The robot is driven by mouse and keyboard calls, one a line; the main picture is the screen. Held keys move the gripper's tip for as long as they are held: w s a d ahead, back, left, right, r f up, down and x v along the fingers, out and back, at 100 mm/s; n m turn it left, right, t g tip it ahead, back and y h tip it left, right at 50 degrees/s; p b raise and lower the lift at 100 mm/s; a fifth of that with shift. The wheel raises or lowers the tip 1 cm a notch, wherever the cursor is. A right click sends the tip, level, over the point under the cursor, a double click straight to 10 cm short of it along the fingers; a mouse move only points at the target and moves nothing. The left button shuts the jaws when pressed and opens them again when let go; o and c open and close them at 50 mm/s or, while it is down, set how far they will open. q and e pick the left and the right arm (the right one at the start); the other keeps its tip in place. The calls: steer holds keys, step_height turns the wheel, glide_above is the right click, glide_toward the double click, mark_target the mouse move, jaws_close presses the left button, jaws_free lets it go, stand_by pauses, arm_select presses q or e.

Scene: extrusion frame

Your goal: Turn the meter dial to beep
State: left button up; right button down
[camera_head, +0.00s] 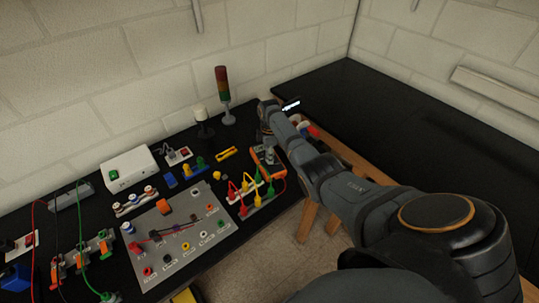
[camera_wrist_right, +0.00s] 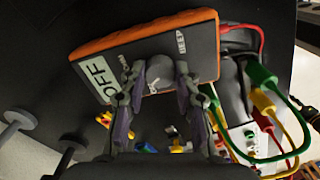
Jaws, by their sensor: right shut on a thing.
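The meter (camera_wrist_right: 112,42), a dark face in an orange case, fills the upper middle of the right wrist view; its orange body also shows in the head view (camera_head: 276,169). A pale panel (camera_wrist_right: 103,82) on it reads "OFF", and a "BEEP" label (camera_wrist_right: 180,42) is near its other end. My right gripper (camera_wrist_right: 157,78) has its two fingers on either side of the round dial (camera_wrist_right: 153,72) and is shut on it. The fingers partly hide the dial, and I cannot tell where it points. My left gripper is not in view.
Green, yellow and red plugs with leads (camera_head: 252,188) stand close beside the meter. A grey panel with sockets (camera_head: 180,240), a white box (camera_head: 128,168) and a signal tower (camera_head: 222,92) are on the black bench. The black bench at the right (camera_head: 400,125) is largely clear.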

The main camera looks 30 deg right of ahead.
stand_by(0.3)
steer(key=c, duration=1)
jaws_free()
steer(key=shift+r, duration=0.1)
step_height(320, 180, up, 12)
steer(key=shift+f, duration=0.1)
